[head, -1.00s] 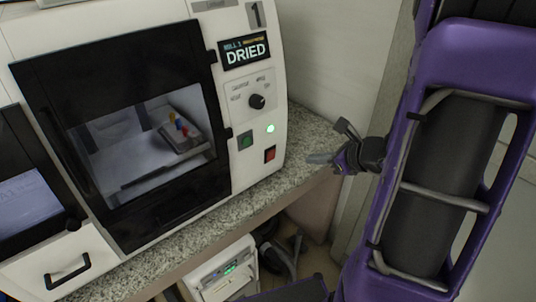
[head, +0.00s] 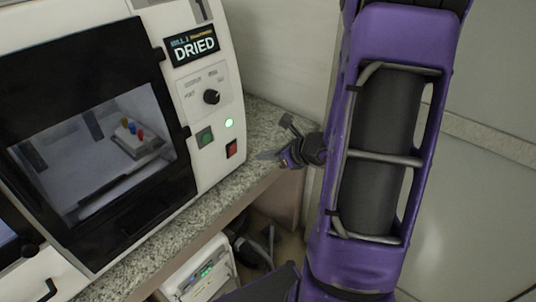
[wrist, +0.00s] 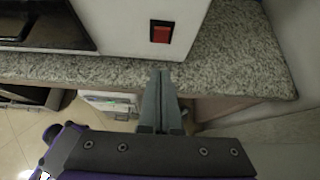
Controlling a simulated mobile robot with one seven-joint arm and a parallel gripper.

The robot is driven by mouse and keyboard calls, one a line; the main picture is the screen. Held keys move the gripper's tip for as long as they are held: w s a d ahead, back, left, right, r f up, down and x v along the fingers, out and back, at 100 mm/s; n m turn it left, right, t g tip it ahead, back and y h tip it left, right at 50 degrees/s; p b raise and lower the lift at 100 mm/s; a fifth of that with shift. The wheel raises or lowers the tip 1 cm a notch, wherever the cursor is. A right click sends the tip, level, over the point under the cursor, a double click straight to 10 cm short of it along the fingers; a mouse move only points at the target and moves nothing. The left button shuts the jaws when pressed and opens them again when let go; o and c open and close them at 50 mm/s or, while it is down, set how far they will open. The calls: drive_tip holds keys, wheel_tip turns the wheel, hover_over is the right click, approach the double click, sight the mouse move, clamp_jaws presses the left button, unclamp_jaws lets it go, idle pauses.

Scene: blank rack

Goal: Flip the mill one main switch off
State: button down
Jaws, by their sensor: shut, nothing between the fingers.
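The mill (head: 90,120) is a white machine with a dark glass door and a display reading "DRIED". The switch also shows in the wrist view (wrist: 161,32), in a black frame. My gripper (head: 268,155) is to the right of the switch, in front of the counter edge and apart from the switch. In the wrist view its fingers (wrist: 161,75) are together and empty, pointing up toward the switch. I cannot tell which way the rocker is tipped.
A green button (head: 205,137) and a black knob (head: 211,97) are close to the switch. The speckled counter (head: 262,118) runs under the mill. A white box (head: 200,272) with green lights stands below. A wall rises behind the counter.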

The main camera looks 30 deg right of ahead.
sight(234, 148)
drive_tip(key=w+a+f, duration=0.1)
drive_tip(key=w, duration=0.1)
drive_tip(key=w+a+f, duration=0.1)
drive_tip(key=w, duration=0.2)
drive_tip(key=w+a, duration=0.1)
drive_tip(key=w, duration=0.1)
drive_tip(key=shift+w+f, duration=0.25)
drive_tip(key=shift+f, duration=0.15)
drive_tip(key=shift+w+a, duration=0.15)
drive_tip(key=shift+w, duration=0.15)
drive_tip(key=shift+r, duration=0.1)
drive_tip(key=shift+w+a+r+g+p, duration=0.25)
drive_tip(key=shift+w+r+g+p, duration=0.15)
drive_tip(key=shift+p, duration=0.5)
drive_tip(key=shift+s+d+f+b, duration=0.1)
drive_tip(key=shift+f+b, duration=0.25)
drive_tip(key=shift+r, duration=0.15)
